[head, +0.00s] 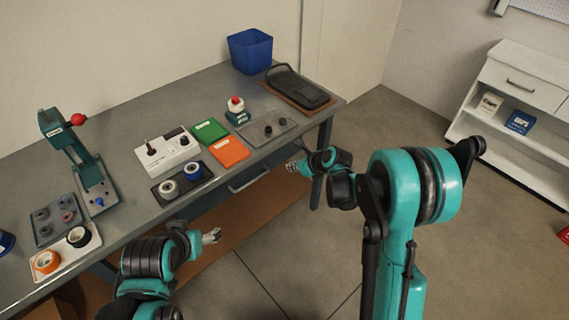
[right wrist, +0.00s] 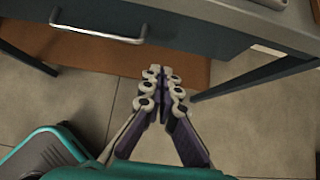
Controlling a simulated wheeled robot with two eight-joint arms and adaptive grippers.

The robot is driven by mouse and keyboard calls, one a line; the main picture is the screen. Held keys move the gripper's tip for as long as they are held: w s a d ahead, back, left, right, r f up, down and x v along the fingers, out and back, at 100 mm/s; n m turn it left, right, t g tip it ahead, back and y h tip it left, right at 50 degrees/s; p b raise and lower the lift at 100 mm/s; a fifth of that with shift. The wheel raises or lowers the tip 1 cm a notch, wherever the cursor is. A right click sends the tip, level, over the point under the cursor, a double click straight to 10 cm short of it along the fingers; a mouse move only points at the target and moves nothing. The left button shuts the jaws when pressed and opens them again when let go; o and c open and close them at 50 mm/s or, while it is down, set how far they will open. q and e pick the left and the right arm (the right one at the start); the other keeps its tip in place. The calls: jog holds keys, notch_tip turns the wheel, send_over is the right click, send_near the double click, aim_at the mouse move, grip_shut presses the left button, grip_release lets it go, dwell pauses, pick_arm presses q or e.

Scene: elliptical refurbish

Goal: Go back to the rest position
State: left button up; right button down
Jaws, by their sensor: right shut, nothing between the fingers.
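My right gripper (head: 293,167) is in front of the table's front edge, near its right end, over the floor. In the right wrist view (right wrist: 162,75) its fingers are together with nothing between them. My left gripper (head: 212,236) is in the lower middle of the head view, just off the front edge of the table. It is small there, and I cannot tell whether its fingers are open or shut. No object shows in it. Both arms are clear of the things on the table.
The grey table (head: 119,118) carries a green lever press (head: 75,148), a white control box (head: 168,151), green and orange cards, tape rolls and a blue bin (head: 250,51). A drawer handle (right wrist: 97,34) is close to my right gripper. White shelves (head: 515,90) stand right. Floor between is free.

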jog(key=shift+v, duration=0.8)
jog(key=s+d+r+n+h, duration=0.3)
jog(key=s+d+r+n, duration=0.1)
jog(key=s+r+n, duration=0.85)
jog(key=s+d+n+h, duration=0.2)
jog(key=s+d+n, duration=0.2)
jog(key=s+n, duration=1.2)
jog(key=shift+s+d, duration=0.2)
jog(key=shift+s, duration=0.45)
